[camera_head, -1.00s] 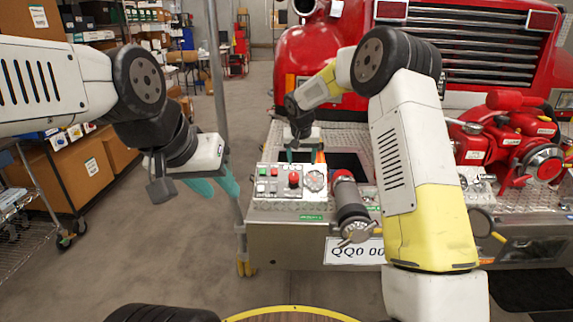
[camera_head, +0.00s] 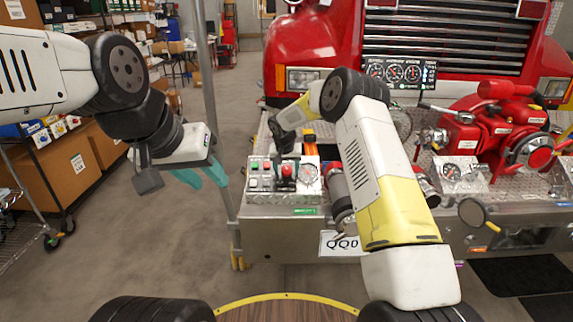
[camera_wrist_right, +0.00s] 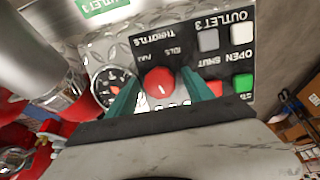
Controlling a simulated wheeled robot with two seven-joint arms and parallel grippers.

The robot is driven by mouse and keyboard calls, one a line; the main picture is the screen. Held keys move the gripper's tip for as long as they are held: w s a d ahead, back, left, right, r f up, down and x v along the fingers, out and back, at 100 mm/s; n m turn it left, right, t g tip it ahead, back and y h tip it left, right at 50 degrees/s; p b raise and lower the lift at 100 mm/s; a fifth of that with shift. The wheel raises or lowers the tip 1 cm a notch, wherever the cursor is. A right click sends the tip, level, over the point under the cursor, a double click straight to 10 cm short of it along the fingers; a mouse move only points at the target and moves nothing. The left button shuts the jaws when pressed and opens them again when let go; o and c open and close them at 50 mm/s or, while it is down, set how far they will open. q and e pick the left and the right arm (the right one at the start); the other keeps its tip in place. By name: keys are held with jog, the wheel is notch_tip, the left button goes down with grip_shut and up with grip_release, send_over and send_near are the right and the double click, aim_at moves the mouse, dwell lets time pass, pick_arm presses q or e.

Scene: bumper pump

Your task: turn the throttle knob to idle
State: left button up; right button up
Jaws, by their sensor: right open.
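The red throttle knob (camera_head: 288,171) stands on the control panel (camera_head: 311,192) at the left end of the truck's bumper. My right gripper (camera_wrist_right: 157,88) is open, with one teal finger on each side of the knob. A gap seems to show on both sides, though contact is hard to judge. In the head view the right wrist is above the knob and hides part of the panel. My left gripper (camera_head: 207,181) is open and empty, left of the panel.
A round gauge (camera_wrist_right: 113,88) sits beside the knob, with green and red buttons (camera_wrist_right: 243,83) on the other side. A grey pole (camera_head: 209,90) stands left of the panel. A steel outlet pipe (camera_head: 338,195) is to its right. A red pump (camera_head: 500,130) is further right.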

grip_shut()
dwell(0.3)
jog(key=n, duration=0.5)
jog(key=shift+a+h, duration=0.1)
jog(key=shift+h, duration=0.3)
jog(key=n, duration=0.3)
jog(key=n+t, duration=0.1)
jog(key=n, duration=0.2)
jog(key=shift+s+n+h, duration=0.1)
jog(key=shift+n+h, duration=0.2)
jog(key=n+t, duration=0.1)
jog(key=n, duration=1)
jog(key=shift+f+t, duration=0.1)
jog(key=shift+t, duration=0.2)
jog(key=shift+n, duration=0.4)
